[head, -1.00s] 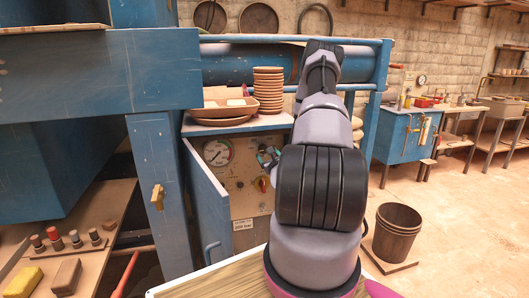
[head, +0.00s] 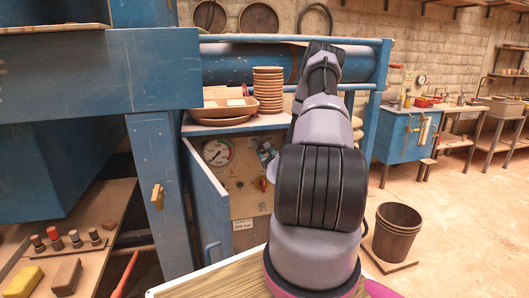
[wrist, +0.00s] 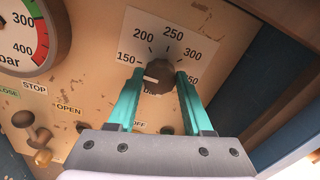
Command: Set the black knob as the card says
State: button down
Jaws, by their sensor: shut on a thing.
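The black knob (wrist: 160,78) is on the beige panel (wrist: 90,75) in the wrist view, in front of a white scale marked 150, 200, 250, 300 and a partly covered last number. Its white mark points left, close to the 150 end. My gripper (wrist: 159,74) has its teal fingers on either side of the knob and is shut on it. In the head view my gripper (head: 268,155) is at the panel, mostly behind my arm. The card (head: 242,225) low on the panel has tiny print that seems to read 200 bar.
A pressure gauge (wrist: 28,35) is left of the knob, with a brass-and-dark lever (wrist: 33,138) below it beside STOP and OPEN labels. The open blue cabinet door (head: 208,213) stands left of the panel. Stacked clay dishes (head: 267,90) sit on the shelf above.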

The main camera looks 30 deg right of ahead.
jog(key=m, duration=0.8)
jog(key=shift+d+m, duration=0.15)
jog(key=shift+m, duration=0.15)
dwell(0.6)
jog(key=shift+c, duration=1.5)
grip_release()
jog(key=v, duration=1.1)
